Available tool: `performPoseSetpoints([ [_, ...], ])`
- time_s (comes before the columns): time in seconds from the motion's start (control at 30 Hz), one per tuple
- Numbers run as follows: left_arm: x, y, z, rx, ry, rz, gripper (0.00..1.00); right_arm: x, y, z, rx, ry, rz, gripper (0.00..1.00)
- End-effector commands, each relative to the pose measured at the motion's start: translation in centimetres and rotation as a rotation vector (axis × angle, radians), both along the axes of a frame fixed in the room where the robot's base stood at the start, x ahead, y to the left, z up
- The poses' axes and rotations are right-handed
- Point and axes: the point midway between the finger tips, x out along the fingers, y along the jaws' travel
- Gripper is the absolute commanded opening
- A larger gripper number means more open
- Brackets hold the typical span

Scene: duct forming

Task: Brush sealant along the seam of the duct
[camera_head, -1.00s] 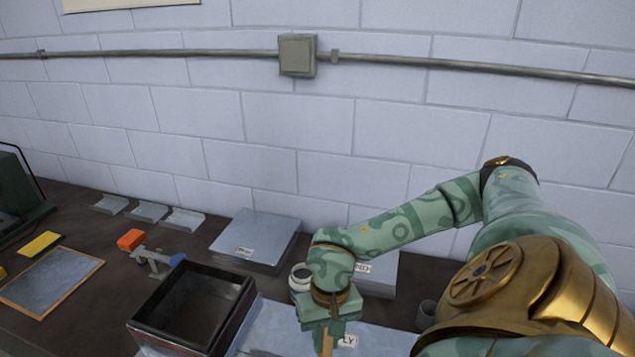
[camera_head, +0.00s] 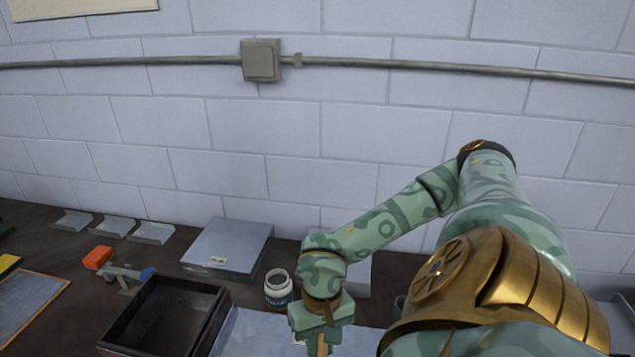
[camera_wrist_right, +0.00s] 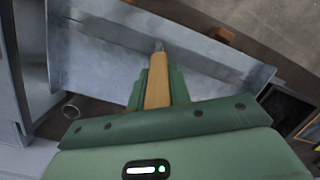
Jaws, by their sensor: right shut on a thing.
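My right gripper (camera_head: 322,338) is shut on a brush with a wooden handle (camera_head: 323,347). In the right wrist view the handle (camera_wrist_right: 157,88) stands between the green fingers (camera_wrist_right: 158,92), and its grey tip lies over the sheet-metal duct (camera_wrist_right: 215,62). I cannot tell whether the tip touches the metal. In the head view part of the duct (camera_head: 250,332) shows at the bottom, left of the gripper; the rest is hidden by my arm or cut off. The seam is not clear. An open white jar (camera_head: 278,291) with a teal label stands left of my right gripper. My left gripper is not in view.
A dark open-topped box (camera_head: 165,318) stands left of the duct. A grey metal box (camera_head: 228,246) lies behind it. A block wall (camera_head: 230,130) closes off the back.

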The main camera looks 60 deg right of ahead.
Motion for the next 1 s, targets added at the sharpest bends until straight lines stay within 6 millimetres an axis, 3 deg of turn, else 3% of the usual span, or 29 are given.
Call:
performPoseSetpoints([
  [1.0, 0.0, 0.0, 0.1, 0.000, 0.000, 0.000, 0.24, -3.9, -1.6, -0.3, -0.003, 0.009, -0.001, 0.00],
])
